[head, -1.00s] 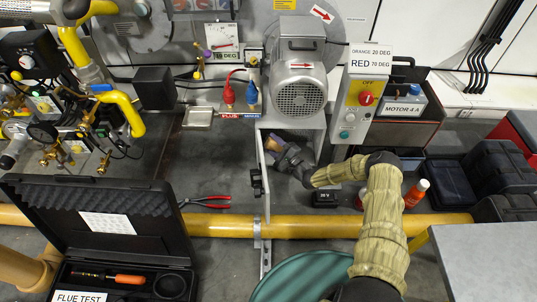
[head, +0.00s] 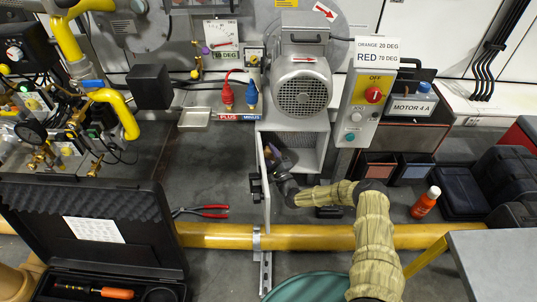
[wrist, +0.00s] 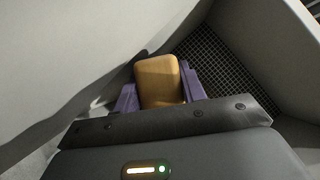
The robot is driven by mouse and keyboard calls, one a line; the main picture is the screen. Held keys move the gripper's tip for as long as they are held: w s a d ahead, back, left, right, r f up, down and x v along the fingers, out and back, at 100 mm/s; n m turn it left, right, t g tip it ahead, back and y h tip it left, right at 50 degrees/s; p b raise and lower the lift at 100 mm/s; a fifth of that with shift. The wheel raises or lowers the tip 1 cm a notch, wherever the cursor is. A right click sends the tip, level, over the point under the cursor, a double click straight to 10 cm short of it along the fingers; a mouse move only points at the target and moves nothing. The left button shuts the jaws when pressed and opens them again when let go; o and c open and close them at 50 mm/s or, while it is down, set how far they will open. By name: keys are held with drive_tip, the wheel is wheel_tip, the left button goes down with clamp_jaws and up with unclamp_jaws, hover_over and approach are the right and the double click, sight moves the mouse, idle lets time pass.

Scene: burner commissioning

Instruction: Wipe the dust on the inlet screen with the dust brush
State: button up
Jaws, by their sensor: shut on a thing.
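My gripper (head: 279,164) is inside the open compartment under the grey motor, behind its open door. In the wrist view its purple fingers (wrist: 190,84) are shut on the dust brush (wrist: 158,80), whose tan, wood-like block shows between them. The bristles are hidden. The inlet screen (wrist: 228,62) is a dark square mesh, to the right of and beyond the brush. I cannot tell whether the brush touches it, and no dust can be made out on it.
The compartment's open door (head: 265,187) stands close on the left of my gripper. The compartment's right wall (wrist: 268,35) rises beside the screen. A yellow pipe (head: 215,236) crosses in front. Red pliers (head: 207,211) and an orange bottle (head: 425,203) are on the floor.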

drive_tip(key=shift+w+d, duration=0.1)
drive_tip(key=shift+d, duration=0.25)
drive_tip(key=shift+w+d+f+b, duration=0.15)
drive_tip(key=shift+w+b, duration=0.25)
drive_tip(key=shift+b, duration=0.3)
drive_tip(key=w+b, duration=0.4)
drive_tip(key=b, duration=0.1)
drive_tip(key=shift+w+a, duration=0.2)
drive_tip(key=shift+a, duration=0.05)
drive_tip(key=shift+w+r+b, duration=0.2)
drive_tip(key=shift+w+b, duration=0.15)
drive_tip(key=shift+b, duration=0.15)
drive_tip(key=shift+w, duration=0.4)
drive_tip(key=shift+b, duration=0.3)
drive_tip(key=shift+w+d+b, duration=0.1)
drive_tip(key=shift+w+b, duration=0.2)
drive_tip(key=shift+w, duration=0.3)
